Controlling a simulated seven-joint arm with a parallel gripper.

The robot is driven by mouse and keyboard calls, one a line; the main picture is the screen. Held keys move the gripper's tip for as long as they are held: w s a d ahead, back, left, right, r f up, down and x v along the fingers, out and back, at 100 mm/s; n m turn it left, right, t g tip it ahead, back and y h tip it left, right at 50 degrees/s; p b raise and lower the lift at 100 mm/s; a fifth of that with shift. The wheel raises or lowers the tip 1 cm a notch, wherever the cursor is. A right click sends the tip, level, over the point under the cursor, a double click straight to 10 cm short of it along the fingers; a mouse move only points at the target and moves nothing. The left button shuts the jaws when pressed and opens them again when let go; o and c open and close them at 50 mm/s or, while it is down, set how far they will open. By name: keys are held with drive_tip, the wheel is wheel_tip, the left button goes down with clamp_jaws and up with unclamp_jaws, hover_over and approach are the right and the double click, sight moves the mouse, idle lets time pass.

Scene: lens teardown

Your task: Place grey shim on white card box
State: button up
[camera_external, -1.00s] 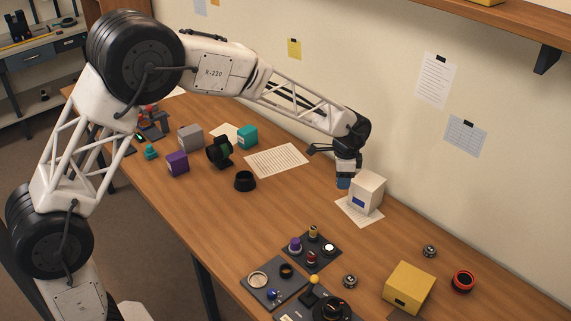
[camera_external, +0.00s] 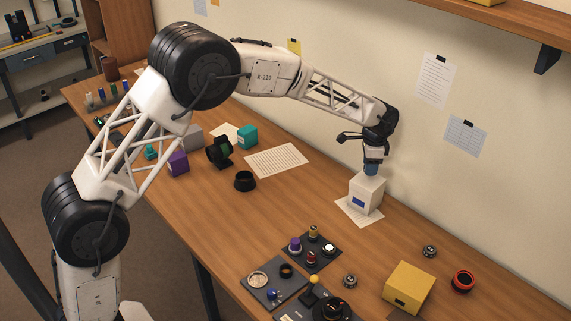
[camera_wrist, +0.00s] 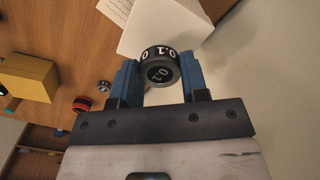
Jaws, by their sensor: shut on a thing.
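The grey shim is a short dark grey cylinder marked "0.1" (camera_wrist: 160,66). It sits between the blue fingertips of my gripper (camera_wrist: 158,82) in the wrist view, and the gripper is shut on it. In the outside view my gripper (camera_external: 371,169) is right over the white card box (camera_external: 367,196), which stands on a paper sheet and has a blue label. The box top also shows in the wrist view (camera_wrist: 160,28), just beyond the shim. I cannot tell whether the shim touches the box. The shim cannot be made out in the outside view.
A yellow box (camera_external: 409,288), a red ring (camera_external: 463,281) and small dark parts stand to the right. Dark trays with small parts (camera_external: 274,283) lie at the front. The wall is close behind the white box.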

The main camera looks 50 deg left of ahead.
sight(368, 180)
drive_tip(key=shift+w, duration=0.2)
drive_tip(key=shift+f, duration=1.75)
drive_tip(key=shift+f, duration=0.1)
drive_tip(key=o, duration=0.9)
wheel_tip(368, 180, up, 12)
drive_tip(key=shift+r, duration=0.15)
